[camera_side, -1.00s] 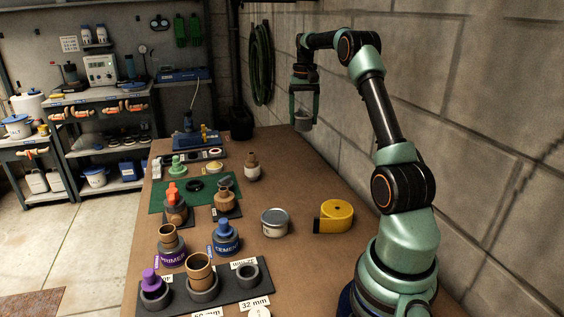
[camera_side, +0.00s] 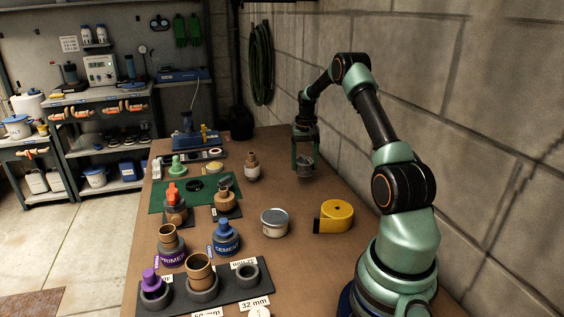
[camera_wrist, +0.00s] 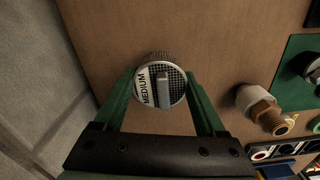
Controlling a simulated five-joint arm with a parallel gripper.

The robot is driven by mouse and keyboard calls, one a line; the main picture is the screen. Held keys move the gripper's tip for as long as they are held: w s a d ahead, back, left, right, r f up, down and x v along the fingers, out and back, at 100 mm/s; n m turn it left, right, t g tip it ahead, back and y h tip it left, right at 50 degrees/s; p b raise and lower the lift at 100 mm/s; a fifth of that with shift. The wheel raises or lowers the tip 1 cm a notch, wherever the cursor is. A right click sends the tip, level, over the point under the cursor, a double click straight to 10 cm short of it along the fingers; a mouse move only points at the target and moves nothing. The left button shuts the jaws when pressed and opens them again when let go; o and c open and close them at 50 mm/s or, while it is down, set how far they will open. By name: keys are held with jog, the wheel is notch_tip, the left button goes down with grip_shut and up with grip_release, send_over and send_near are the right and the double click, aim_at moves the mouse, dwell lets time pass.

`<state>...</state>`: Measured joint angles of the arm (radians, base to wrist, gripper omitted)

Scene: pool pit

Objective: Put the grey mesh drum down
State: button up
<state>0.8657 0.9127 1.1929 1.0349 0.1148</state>
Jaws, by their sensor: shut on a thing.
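The grey mesh drum (camera_side: 304,166) is between the fingers of my gripper (camera_side: 304,160), near the far right part of the brown bench, close to the block wall. In the wrist view the drum (camera_wrist: 160,84) shows its round top with a white "MEDIUM" label and a grey bar across it. The green fingers of my gripper (camera_wrist: 161,92) are shut on its sides. The drum is upright and low over the bench. I cannot tell whether its base touches the wood.
A brass-and-white fitting (camera_side: 252,168) stands left of the drum; it also shows in the wrist view (camera_wrist: 262,108). A grey tin (camera_side: 274,222) and a yellow tape roll (camera_side: 334,216) stand nearer. The green mat (camera_side: 160,200) lies left. Bare bench surrounds the drum.

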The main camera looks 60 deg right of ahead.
aim_at(304, 172)
jog(key=shift+f, duration=1.95)
jog(key=shift+f, duration=0.15)
jog(key=o, duration=1.3)
